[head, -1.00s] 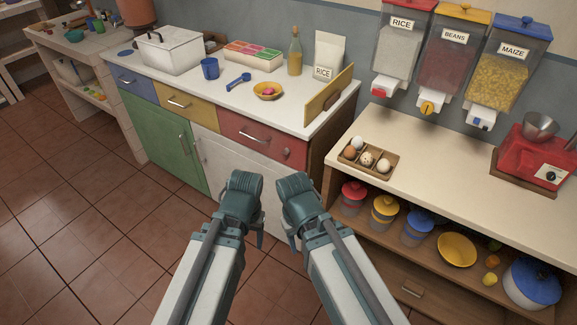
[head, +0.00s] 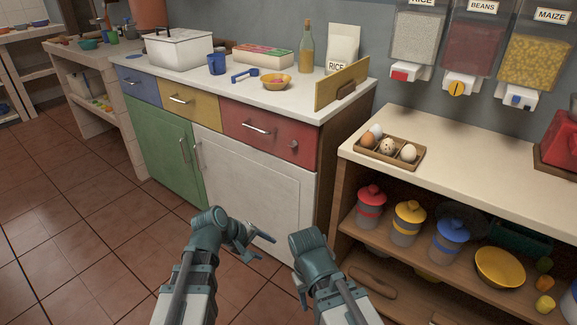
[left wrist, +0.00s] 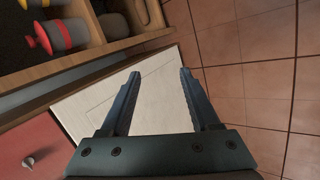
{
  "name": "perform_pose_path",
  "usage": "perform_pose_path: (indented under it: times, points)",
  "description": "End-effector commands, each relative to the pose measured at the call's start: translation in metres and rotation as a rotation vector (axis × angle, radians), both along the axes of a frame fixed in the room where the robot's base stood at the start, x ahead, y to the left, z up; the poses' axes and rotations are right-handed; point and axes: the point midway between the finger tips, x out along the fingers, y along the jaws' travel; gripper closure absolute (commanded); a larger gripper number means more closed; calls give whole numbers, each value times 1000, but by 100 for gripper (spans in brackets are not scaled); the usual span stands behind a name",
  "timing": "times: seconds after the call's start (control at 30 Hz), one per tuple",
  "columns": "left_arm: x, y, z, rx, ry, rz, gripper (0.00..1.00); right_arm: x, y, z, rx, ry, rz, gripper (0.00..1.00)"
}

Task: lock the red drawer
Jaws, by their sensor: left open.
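The red drawer (head: 270,137) is shut, at the right end of the drawer row under the white counter top. It has a silver bar handle (head: 256,129) and a small knob-like lock (head: 294,146) near its right edge. In the left wrist view the red drawer (left wrist: 42,132) is at lower left, with the lock (left wrist: 29,162) on it. My left gripper (head: 262,246) is open and empty, below the drawer in front of the white cabinet door; its fingers (left wrist: 159,75) are apart in the left wrist view. My right gripper (head: 308,270) is right of it, its fingers mostly hidden.
A wooden shelf unit (head: 450,150) stands to the right, with an egg tray (head: 388,150) on top and lidded jars below. A yellow bowl (head: 277,81) and a wooden board (head: 340,84) are on the counter above the drawer. Tiled floor is clear at left.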

Motion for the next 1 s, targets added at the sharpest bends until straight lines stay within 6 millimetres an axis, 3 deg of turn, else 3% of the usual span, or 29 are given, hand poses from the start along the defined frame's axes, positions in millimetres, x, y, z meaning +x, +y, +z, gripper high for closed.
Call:
perform_pose_path:
  times: [0.07, 0.23, 0.4, 0.5, 0.7, 0.87, 1.0]
  points:
    - [25, -12, 15, -191, 7, 162, 38, 0, 0, -6, 0, 0, 0, 50]
    - [76, -27, 77, -697, 106, 523, 38, 0, 0, -6, -1, 0, 0, 50]
    - [117, -15, 135, -1184, 286, 802, 38, 0, 0, -5, -1, 0, 0, 50]
    - [131, -4, 156, -1382, 383, 895, 38, 0, 0, -6, 0, 0, 0, 50]
    - [141, 9, 173, -1559, 482, 970, 38, 0, 0, -6, 0, 0, 0, 50]
    - [144, 8, 173, -1570, 489, 974, 38, 0, 0, -6, 0, 0, 0, 50]
    - [156, 0, 173, -1567, 489, 971, 38, 0, 0, -6, 0, 0, 0, 50]
